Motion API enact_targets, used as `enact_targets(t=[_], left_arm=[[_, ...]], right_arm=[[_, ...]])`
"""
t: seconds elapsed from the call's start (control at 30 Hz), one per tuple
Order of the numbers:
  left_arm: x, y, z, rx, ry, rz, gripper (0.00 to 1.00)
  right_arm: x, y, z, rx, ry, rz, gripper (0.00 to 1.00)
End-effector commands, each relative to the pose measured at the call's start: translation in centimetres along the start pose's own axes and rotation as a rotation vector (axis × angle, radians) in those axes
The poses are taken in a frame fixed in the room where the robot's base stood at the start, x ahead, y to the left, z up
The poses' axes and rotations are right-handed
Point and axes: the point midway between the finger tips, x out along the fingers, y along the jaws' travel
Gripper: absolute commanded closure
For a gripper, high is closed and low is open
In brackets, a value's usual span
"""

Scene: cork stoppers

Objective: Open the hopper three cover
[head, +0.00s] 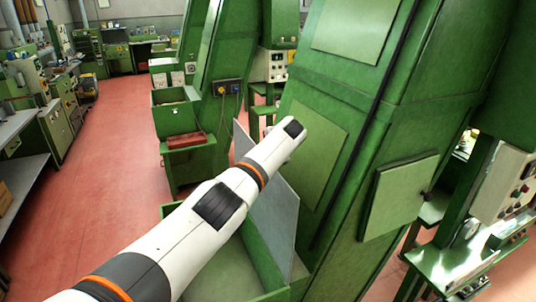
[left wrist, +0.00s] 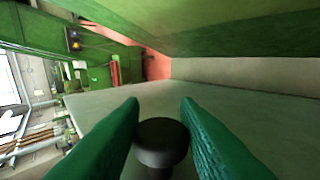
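The hopper (head: 281,262) is a green open-topped box at the bottom centre of the head view. Its cover is a flat grey panel (head: 278,215), raised and steeply tilted, with the box interior visible below. My left arm reaches across the cover from the lower left, and its gripper is hidden in the head view. In the left wrist view, my left gripper (left wrist: 161,104) has its green fingers on either side of a round black knob (left wrist: 162,136), apparently touching it. The grey cover (left wrist: 100,108) lies behind the knob. My right gripper is not in view.
A tall green machine (head: 330,140) stands right behind the hopper. A hinged green panel (head: 400,195) juts out to its right. Red floor (head: 110,150) is clear on the left.

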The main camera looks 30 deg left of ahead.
Motion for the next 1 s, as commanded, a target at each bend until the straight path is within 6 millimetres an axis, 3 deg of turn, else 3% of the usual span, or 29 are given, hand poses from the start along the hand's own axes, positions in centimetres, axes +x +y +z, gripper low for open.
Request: enact_targets(t=[0.03, 0.1, 0.57, 0.77, 1.0], left_arm=[[0.0, 0.1, -0.1, 0.000, 0.001, 0.001, 0.62], [0.0, 0.0, -0.1, -0.001, 0.001, 0.000, 0.51], [-0.7, 0.0, 0.1, -0.001, 0.000, -0.001, 0.51], [-2.7, -0.1, 0.0, 0.000, -0.001, 0.000, 0.51], [-7.1, -0.2, 0.1, -0.002, -0.005, 0.002, 0.51]], right_arm=[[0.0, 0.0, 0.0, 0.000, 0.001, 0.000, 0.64], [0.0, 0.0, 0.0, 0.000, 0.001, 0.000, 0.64], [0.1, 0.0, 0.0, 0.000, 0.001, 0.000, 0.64], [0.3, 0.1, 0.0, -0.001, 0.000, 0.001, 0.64], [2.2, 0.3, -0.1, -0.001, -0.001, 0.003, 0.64]])
